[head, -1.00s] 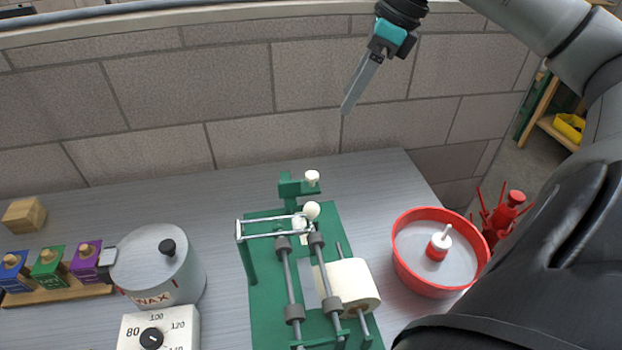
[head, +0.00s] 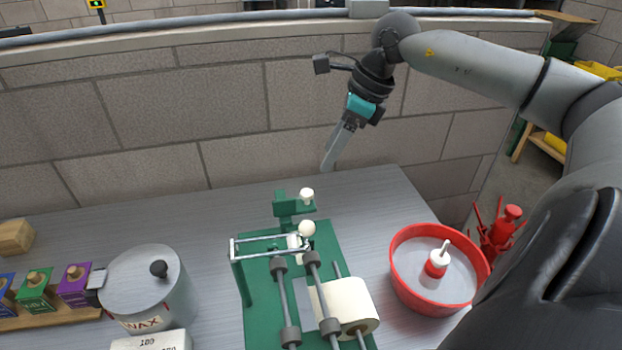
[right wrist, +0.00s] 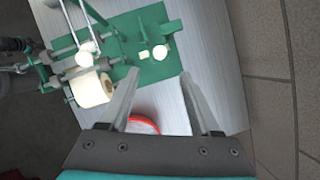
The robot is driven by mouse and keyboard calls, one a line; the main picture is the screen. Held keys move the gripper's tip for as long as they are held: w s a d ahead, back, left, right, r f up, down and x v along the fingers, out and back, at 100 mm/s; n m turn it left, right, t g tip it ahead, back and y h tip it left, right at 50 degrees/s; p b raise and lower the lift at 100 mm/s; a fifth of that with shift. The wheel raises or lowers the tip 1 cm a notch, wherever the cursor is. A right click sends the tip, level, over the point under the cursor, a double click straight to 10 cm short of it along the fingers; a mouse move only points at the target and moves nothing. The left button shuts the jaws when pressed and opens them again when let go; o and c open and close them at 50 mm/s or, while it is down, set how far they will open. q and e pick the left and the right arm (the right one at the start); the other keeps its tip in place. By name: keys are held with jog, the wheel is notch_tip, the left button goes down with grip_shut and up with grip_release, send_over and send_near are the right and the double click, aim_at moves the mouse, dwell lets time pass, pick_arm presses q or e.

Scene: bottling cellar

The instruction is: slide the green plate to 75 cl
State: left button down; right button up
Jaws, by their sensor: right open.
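A green labelling device (head: 260,315) stands on the grey bench, with rods, rollers and a white label roll (head: 345,303). At its back end is a raised green plate-like piece (head: 292,208) with a white knob (head: 307,194); a second white knob (head: 307,228) is just in front. No 75 cl mark is legible. My right gripper (head: 328,168) is in the air above and behind the raised piece, pointing down, apart from it. In the right wrist view its fingers (right wrist: 158,80) are spread and empty, with the green piece (right wrist: 150,62) beyond them. My left gripper is out of view.
A red-rimmed bowl (head: 398,275) stands right of the device, with a red stand (head: 500,235) behind it. A wax pot (head: 160,290) and coloured blocks (head: 75,286) are on the left. A block wall (head: 240,120) rises behind the bench.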

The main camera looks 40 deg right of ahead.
aim_at(308, 192)
jog(key=p+x, duration=0.1)
jog(key=x, duration=0.9)
jog(key=shift+f, duration=0.2)
jog(key=shift+c, duration=0.2)
grip_shut()
dwell(1.0)
